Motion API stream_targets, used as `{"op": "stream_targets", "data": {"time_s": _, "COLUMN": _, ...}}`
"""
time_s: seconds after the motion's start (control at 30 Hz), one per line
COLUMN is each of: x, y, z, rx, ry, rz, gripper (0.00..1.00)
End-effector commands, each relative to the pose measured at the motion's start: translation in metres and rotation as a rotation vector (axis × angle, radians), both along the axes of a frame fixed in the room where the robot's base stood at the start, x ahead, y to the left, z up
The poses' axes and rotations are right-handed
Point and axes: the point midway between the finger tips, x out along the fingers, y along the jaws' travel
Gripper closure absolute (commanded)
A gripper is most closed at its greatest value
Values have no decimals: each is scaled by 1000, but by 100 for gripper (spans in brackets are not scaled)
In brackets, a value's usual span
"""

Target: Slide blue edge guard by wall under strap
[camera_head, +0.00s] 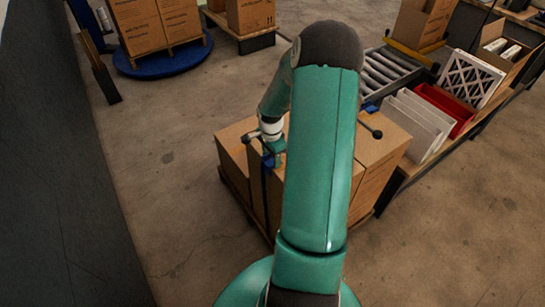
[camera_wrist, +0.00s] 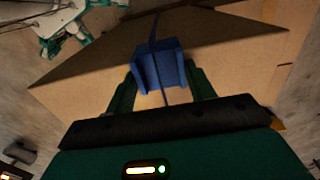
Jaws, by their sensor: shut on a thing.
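The blue edge guard (camera_wrist: 172,68) sits between the two green fingers of my gripper (camera_wrist: 160,78) in the wrist view, at the top edge of a carton. My gripper is shut on it. In the head view the guard (camera_head: 268,162) is a small blue patch below my gripper (camera_head: 273,147), on the left, wall-facing side of the stack. The dark strap (camera_wrist: 154,30) runs over the carton in line with the guard; it also shows down the stack's side in the head view (camera_head: 265,190).
The strapped cartons (camera_head: 234,150) stand on a pallet, partly hidden by my arm. A dark wall (camera_head: 50,160) is at left, with clear floor between. A roller conveyor (camera_head: 385,72) and a bench with filters and a red bin (camera_head: 447,108) are at right. More pallets stand behind.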

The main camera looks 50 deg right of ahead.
Motion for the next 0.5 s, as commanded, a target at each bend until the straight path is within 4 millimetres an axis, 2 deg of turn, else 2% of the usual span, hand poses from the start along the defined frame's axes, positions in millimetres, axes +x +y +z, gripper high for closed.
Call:
{"op": "stream_targets", "data": {"time_s": 0.1, "x": 0, "y": 0, "z": 0, "rx": 0, "ry": 0, "rz": 0, "gripper": 69}}
{"op": "stream_targets", "data": {"time_s": 0.13, "x": 0, "y": 0, "z": 0, "rx": 0, "ry": 0, "rz": 0, "gripper": 42}}
{"op": "stream_targets", "data": {"time_s": 0.23, "x": 0, "y": 0, "z": 0, "rx": 0, "ry": 0, "rz": 0, "gripper": 22}}
{"op": "stream_targets", "data": {"time_s": 0.5, "x": 0, "y": 0, "z": 0, "rx": 0, "ry": 0, "rz": 0, "gripper": 20}}
